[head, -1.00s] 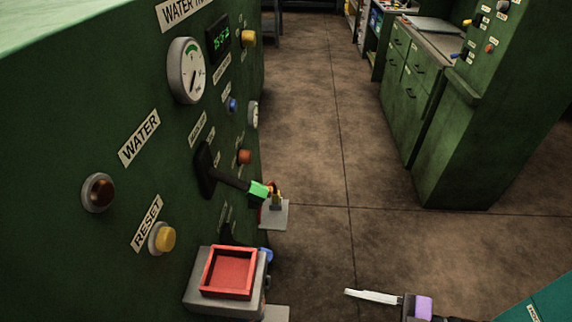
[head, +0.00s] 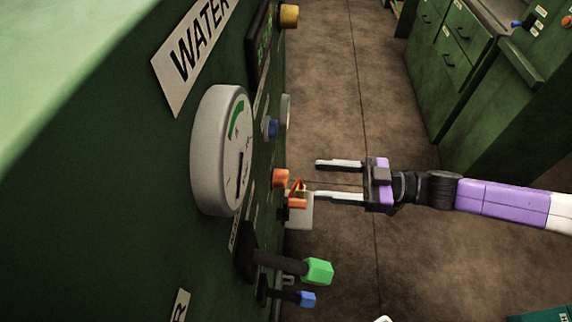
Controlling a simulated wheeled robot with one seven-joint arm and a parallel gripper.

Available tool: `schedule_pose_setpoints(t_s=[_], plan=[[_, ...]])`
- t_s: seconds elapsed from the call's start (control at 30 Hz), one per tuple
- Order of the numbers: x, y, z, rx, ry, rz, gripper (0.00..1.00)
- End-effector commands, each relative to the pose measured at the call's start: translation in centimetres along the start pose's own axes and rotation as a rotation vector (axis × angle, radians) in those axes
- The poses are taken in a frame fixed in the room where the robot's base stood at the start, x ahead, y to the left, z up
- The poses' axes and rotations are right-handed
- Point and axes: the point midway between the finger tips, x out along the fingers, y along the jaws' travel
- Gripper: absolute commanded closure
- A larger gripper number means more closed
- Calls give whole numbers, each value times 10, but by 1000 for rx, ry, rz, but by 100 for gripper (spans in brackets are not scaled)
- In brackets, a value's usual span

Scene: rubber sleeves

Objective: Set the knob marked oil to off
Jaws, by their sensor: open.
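My gripper (head: 318,180) is open and empty, its two pale fingers pointing left toward the side of the green panel. In the picture the fingertips lie just right of an orange knob (head: 281,178); I cannot tell the gap in depth. No label that reads oil can be made out, so I cannot tell which control is the oil knob. Other controls on the panel are a blue knob (head: 271,128), a yellow knob (head: 289,16), a green-tipped lever (head: 318,271) and a blue-tipped lever (head: 306,299). The panel is seen at a steep angle, and its small labels are unreadable.
A large white gauge (head: 222,150) sticks out of the green panel (head: 90,190) below a WATER label (head: 195,45). A small grey plate (head: 299,212) with red and yellow parts juts out near the gripper. Green cabinets (head: 455,50) stand across the brown floor (head: 345,90).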

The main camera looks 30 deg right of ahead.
Motion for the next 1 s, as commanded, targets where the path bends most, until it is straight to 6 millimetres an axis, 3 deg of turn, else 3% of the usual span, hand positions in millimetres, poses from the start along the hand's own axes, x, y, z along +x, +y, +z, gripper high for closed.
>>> schedule_pose_setpoints(t_s=[0.17,0.7,1.0], plan=[[5,-2,-2,30,7,-6,43],[73,-3,-3,29,6,-6,43],[78,-2,-2,28,5,-4,43]])
